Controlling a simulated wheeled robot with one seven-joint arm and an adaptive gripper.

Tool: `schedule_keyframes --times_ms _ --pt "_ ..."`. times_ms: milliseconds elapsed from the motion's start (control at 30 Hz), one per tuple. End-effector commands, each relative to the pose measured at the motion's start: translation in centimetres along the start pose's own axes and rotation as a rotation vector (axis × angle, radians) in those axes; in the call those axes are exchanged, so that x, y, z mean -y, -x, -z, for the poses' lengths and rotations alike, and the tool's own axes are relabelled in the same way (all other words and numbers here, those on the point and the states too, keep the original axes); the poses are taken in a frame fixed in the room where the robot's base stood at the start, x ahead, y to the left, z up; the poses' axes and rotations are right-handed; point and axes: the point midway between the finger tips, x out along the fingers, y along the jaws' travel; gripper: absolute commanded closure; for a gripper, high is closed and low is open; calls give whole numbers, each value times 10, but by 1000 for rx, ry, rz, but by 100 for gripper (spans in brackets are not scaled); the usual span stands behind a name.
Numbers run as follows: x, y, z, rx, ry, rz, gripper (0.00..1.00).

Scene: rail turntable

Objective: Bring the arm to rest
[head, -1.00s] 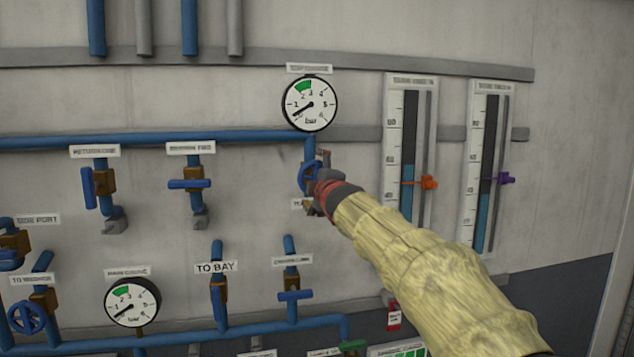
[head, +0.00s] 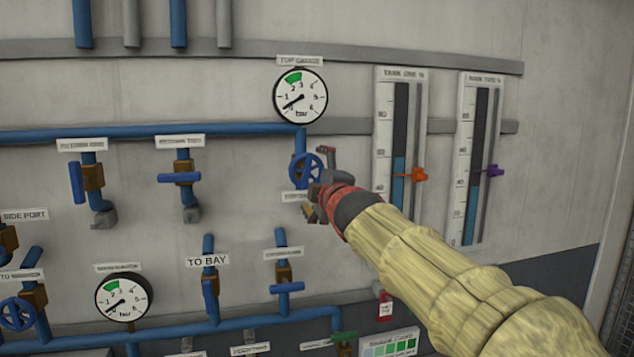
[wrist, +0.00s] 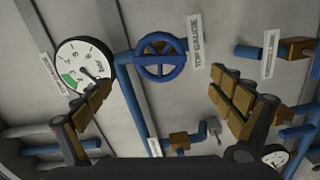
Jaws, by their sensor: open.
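My gripper (head: 318,182) is at the end of my sleeved arm in the head view, in front of the wall panel near the top gauge's blue handwheel (head: 304,170). In the wrist view its two padded fingers (wrist: 160,108) are spread wide with nothing between them. The handwheel (wrist: 160,57) shows beyond the fingers, apart from them. The round top gauge (head: 300,96) sits above the wheel in the head view; its needle points near the low end. In the wrist view the gauge (wrist: 84,65) is partly covered by the left finger.
Two tank level strips, tank one (head: 399,130) and tank two (head: 474,150), hang right of the gripper. Blue lever valves (head: 180,178) and pipes (head: 150,132) fill the panel to the left. A lower gauge (head: 123,297) is at lower left. The upper right wall is bare.

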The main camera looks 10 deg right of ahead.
Motion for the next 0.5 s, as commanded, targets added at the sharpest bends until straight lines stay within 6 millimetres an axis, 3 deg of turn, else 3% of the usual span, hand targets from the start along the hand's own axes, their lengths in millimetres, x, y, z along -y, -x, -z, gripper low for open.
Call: schedule_keyframes --times_ms 500 --pt "1 10 0 0 -3 1 6"
